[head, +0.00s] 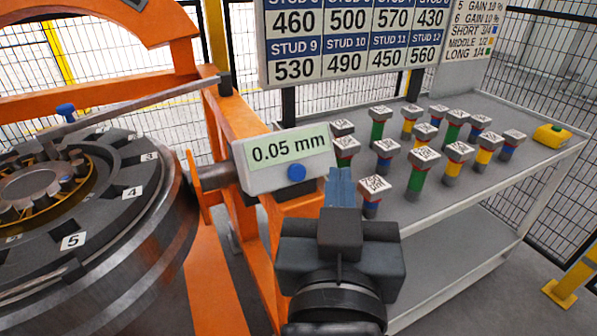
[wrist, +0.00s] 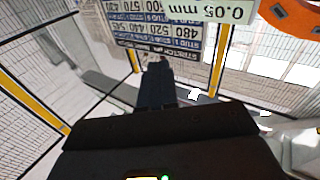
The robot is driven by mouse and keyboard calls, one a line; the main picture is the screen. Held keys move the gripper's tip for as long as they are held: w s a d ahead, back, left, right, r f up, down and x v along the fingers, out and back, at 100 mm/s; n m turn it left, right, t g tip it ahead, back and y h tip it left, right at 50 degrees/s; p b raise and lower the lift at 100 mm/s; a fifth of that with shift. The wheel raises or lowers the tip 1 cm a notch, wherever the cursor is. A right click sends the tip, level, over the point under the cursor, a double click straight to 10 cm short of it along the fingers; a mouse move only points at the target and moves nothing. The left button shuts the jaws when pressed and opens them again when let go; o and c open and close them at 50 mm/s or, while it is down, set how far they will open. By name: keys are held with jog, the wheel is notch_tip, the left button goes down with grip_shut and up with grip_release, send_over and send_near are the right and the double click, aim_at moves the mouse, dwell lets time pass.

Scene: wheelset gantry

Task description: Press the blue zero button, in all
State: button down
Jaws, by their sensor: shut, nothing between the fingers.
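The blue zero button (head: 297,172) is a round knob on the lower front of a pale gauge box (head: 250,179). The box's green display reads 0.05 mm. The box also shows upside down at the top of the wrist view (wrist: 228,12), where the button is out of frame. My gripper (head: 341,185) is shut and empty, with its blue fingers pointing up and away, to the right of the button. In the head view its fingertips appear apart from the button; the exact depth gap is hard to tell. The fingers also show in the wrist view (wrist: 156,82).
An orange gantry frame (head: 250,122) holds the gauge beside a round numbered wheelset (head: 110,215) at left. A stud chart (head: 350,45) stands behind.

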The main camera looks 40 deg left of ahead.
aim_at(297, 173)
jog(key=shift+w+a+f+b, duration=0.5)
jog(key=shift+a+f+b, duration=0.3)
jog(key=shift+a, duration=0.35)
jog(key=shift+w+a+f+b, duration=0.55)
jog(key=shift+a+b, duration=0.35)
jog(key=shift+a, duration=0.3)
jog(key=shift+w+a+f+b, duration=0.45)
jog(key=shift+a+f+b, duration=0.35)
jog(key=shift+a, duration=0.35)
jog(key=shift+r, duration=0.1)
jog(key=shift+a, duration=0.1)
jog(key=shift+w+a+f+b, duration=0.1)
jog(key=shift+a+f+b, duration=0.15)
jog(key=shift+b, duration=0.15)
jog(key=shift+w+a+f+b, duration=0.15)
jog(key=shift+a+f+b, duration=0.05)
jog(key=shift+a+b, duration=0.15)
jog(key=shift+r, duration=0.1)
jog(key=shift+s+d+r+p, duration=0.15)
jog(key=shift+d+p, duration=0.15)
jog(key=shift+d, duration=0.05)
jog(key=shift+s+d+r+p, duration=0.15)
jog(key=shift+d+p, duration=0.1)
jog(key=shift+d, duration=0.1)
